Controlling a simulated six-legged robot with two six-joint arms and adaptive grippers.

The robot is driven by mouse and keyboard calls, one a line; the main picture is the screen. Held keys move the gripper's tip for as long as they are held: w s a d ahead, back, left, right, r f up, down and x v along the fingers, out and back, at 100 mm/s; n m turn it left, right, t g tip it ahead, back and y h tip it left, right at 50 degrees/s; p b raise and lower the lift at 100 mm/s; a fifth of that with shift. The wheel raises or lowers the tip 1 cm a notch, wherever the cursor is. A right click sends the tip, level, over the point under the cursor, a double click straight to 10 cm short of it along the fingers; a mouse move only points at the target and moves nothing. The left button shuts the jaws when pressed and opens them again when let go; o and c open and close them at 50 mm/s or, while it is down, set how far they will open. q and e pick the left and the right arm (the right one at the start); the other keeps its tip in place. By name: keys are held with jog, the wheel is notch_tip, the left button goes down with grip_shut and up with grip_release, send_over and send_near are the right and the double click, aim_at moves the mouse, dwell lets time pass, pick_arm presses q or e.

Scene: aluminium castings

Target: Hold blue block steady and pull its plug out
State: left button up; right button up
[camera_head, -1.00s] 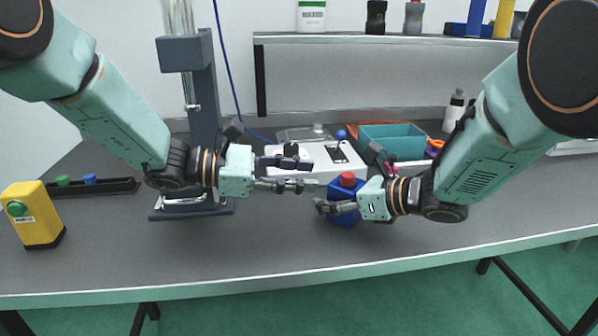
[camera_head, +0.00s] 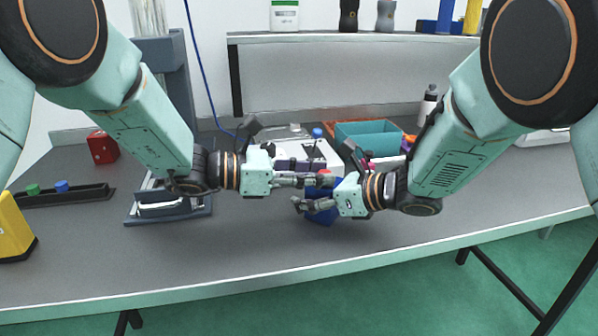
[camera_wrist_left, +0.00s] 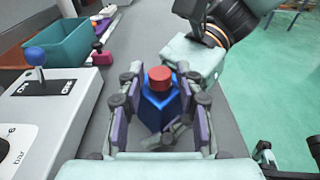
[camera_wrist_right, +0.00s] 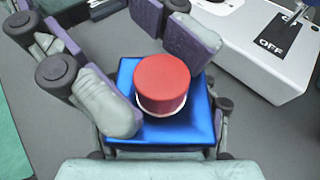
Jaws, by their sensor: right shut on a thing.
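The blue block (camera_head: 322,216) stands on the grey table with a red plug (camera_head: 325,174) in its top. My right gripper (camera_head: 315,200) is shut on the block from the right; its fingers partly hide the block in the head view. My left gripper (camera_head: 318,179) is open at plug height. In the left wrist view, its fingers stand on either side of the red plug (camera_wrist_left: 160,78), with gaps between. In the right wrist view, the plug (camera_wrist_right: 162,83) sits in the block (camera_wrist_right: 125,75) between the left fingers, and I see no grip on it.
Behind the block are a white switch box (camera_wrist_right: 255,45) and a teal bin (camera_head: 368,137). A dark press stand (camera_head: 180,85) and a black tray (camera_head: 75,196) are on the left. A yellow box (camera_head: 12,232) is at the left edge. The front of the table is clear.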

pick_arm(q)
jog(key=shift+d, duration=0.2)
grip_shut()
dwell(0.6)
